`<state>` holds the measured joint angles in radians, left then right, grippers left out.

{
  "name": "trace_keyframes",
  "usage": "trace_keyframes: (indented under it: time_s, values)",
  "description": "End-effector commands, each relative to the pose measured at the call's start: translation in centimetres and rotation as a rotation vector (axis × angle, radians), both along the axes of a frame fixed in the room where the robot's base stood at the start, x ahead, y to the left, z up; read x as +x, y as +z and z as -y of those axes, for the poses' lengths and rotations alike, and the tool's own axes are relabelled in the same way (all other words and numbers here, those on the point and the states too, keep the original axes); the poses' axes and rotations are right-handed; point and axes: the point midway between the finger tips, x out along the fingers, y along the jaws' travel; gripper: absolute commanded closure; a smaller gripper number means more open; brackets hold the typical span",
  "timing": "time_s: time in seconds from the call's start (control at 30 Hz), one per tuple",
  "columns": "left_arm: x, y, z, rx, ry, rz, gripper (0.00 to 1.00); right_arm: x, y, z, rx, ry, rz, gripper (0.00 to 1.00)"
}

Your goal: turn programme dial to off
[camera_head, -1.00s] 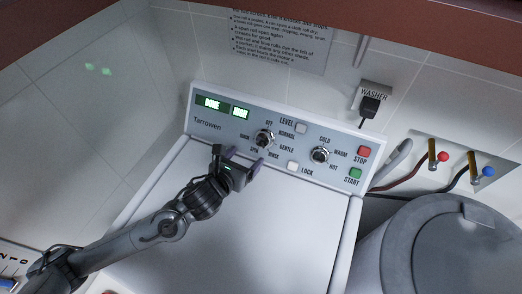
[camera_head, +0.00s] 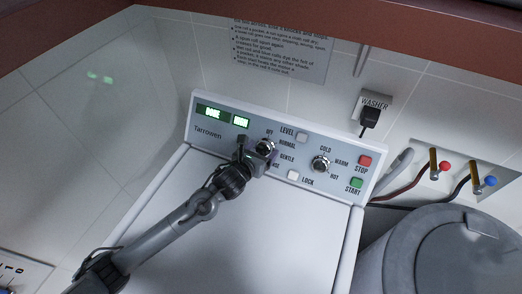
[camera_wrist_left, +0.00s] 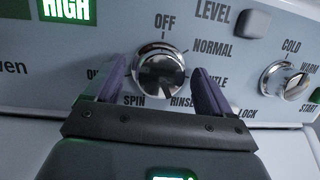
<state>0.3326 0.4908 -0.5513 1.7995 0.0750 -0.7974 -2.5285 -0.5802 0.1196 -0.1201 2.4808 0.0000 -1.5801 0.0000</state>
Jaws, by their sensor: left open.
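The programme dial (camera_head: 265,146) is a round chrome knob on the washer's control panel, with OFF printed above it. In the left wrist view the dial (camera_wrist_left: 160,68) is ringed by OFF, NORMAL, SPIN, RINSE and partly hidden labels. My left gripper (camera_head: 258,152) is at the dial and hides its lower left side. In the left wrist view the open purple fingers of the left gripper (camera_wrist_left: 158,88) stand on either side of the dial, with a gap on each side. Which label the dial points to cannot be told. My right gripper is not in view.
A second chrome knob (camera_head: 320,164), marked COLD, WARM and HOT, sits to the right. The LEVEL button (camera_head: 302,137), LOCK button (camera_head: 293,175), red STOP button (camera_head: 365,160) and green START button (camera_head: 356,183) are on the same panel.

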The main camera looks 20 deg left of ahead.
Motion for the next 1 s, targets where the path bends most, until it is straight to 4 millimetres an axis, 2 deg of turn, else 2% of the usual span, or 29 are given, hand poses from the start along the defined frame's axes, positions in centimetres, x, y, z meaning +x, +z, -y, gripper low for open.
trace_keyframes:
  time_s: [0.27,0.63,1.0]
  values:
    - [0.11,-0.02,0.00,0.000,0.000,0.000,0.17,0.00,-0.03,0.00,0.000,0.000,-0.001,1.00]
    - [0.09,-0.02,-0.01,0.000,0.000,0.000,0.72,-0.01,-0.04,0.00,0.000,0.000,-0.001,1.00]
    - [0.10,0.08,0.00,-0.045,0.035,-0.001,0.73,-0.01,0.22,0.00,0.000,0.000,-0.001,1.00]
